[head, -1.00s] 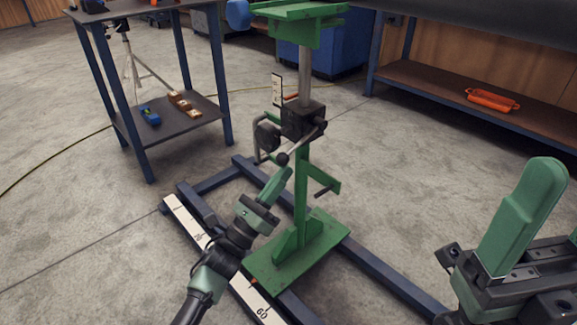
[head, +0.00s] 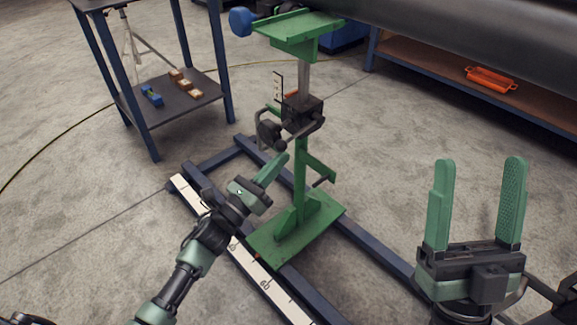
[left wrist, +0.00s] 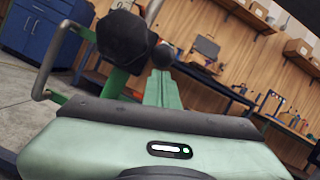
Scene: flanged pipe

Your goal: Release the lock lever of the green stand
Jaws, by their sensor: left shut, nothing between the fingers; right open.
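The green stand (head: 302,178) stands upright on its base plate (head: 323,216). Its dark clamp block (head: 302,113) carries the lock lever (head: 318,127), a bent bar ending in a dark ball knob (head: 279,145). My left gripper (head: 284,158) is shut and empty, its tips just below the ball knob. In the left wrist view the shut fingers (left wrist: 161,88) point at the ball knob (left wrist: 162,55); whether they touch it I cannot tell. A larger black knob (left wrist: 124,38) is beside it. My right gripper (head: 480,165) is open and empty, well right of the stand.
A large dark pipe (head: 460,45) runs across the upper right. Blue floor rails (head: 378,262) and a white scale strip (head: 284,302) surround the stand's base. A blue-legged shelf table (head: 145,135) is at left.

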